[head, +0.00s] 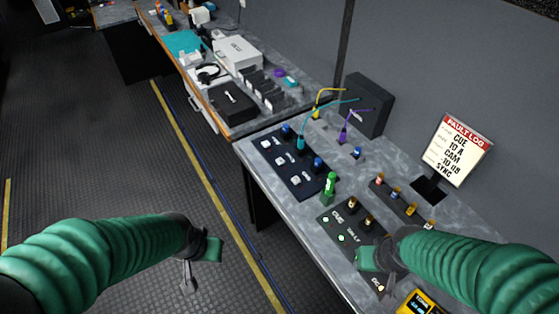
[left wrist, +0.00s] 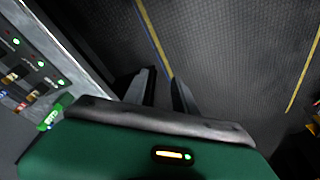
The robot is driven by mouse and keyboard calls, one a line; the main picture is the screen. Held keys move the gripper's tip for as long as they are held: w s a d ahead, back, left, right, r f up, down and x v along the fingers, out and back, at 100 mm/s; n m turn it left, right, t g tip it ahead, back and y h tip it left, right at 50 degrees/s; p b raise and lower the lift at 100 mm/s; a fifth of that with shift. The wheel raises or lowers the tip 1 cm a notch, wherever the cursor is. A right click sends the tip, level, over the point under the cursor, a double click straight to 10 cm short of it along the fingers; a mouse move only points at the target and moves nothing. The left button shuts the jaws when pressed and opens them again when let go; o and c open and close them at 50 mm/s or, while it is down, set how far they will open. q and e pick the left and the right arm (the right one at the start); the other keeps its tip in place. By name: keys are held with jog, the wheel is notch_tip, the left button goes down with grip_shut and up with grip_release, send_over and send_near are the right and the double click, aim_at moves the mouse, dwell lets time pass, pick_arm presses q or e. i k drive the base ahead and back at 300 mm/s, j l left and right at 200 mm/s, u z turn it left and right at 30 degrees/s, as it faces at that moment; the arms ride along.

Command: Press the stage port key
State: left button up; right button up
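Part of a panel with green lamps also shows in the left wrist view (left wrist: 38,62). My right gripper (head: 368,260) is over the lower part of this panel; its fingertips are not clear. My left gripper (head: 198,268) hangs over the floor, left of the desk. Its two fingers stand apart and empty in the left wrist view (left wrist: 162,92).
A green upright object (head: 329,187) stands by the panel's far edge. A fault log screen (head: 457,148) stands at right, a yellow meter (head: 420,303) at the front. The floor at left is clear.

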aim_at(280, 161)
jog(key=i+j+z, duration=0.65)
jog(key=j+z, duration=0.2)
jog(key=j, duration=0.15)
jog(key=i+j+z, duration=0.15)
jog(key=j+z, duration=0.15)
jog(key=j, duration=0.1)
